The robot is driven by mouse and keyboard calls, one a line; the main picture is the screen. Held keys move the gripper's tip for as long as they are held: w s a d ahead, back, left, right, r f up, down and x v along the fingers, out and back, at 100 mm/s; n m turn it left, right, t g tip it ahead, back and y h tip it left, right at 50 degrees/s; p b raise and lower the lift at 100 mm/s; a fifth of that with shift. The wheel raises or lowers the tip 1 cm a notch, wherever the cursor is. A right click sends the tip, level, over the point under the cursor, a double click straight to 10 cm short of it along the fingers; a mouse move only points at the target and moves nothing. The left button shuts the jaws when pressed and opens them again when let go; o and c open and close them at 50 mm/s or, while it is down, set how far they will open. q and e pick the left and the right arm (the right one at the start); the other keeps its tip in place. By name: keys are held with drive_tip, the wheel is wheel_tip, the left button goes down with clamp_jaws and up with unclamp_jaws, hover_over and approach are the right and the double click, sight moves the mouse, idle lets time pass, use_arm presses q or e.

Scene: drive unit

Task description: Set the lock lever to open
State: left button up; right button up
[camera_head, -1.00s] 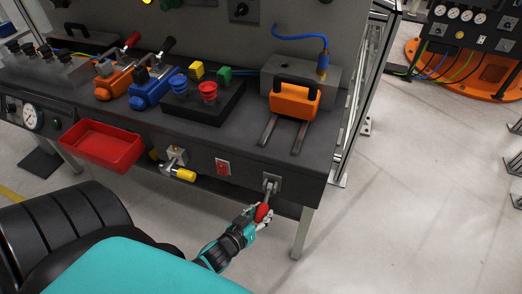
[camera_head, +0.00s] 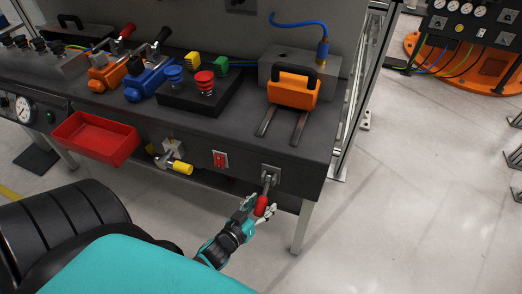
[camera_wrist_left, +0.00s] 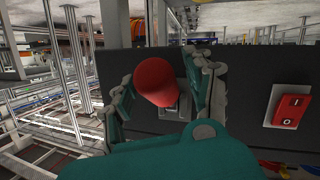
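A lever with a red handle (camera_head: 261,206) hangs downward from a metal plate (camera_head: 271,173) on the front of the bench, near its right end. In the left wrist view the red handle (camera_wrist_left: 156,82) points toward the camera. My left gripper (camera_head: 258,208) is at this handle, with a finger on either side. In the left wrist view its fingers (camera_wrist_left: 160,92) are spread, with a visible gap on the left; contact on the right is unclear. The lever's base is partly hidden behind the handle there. My right gripper is not in view.
A red switch (camera_head: 220,159) and a yellow-handled valve (camera_head: 180,167) are left of the lever on the bench front. A red tray (camera_head: 97,137) juts out further left. A bench leg (camera_head: 303,228) stands to the right; the floor beyond is clear.

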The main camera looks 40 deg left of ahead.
use_arm(q)
drive_tip(key=v, duration=1.2)
drive_tip(key=shift+f, duration=0.15)
idle(0.3)
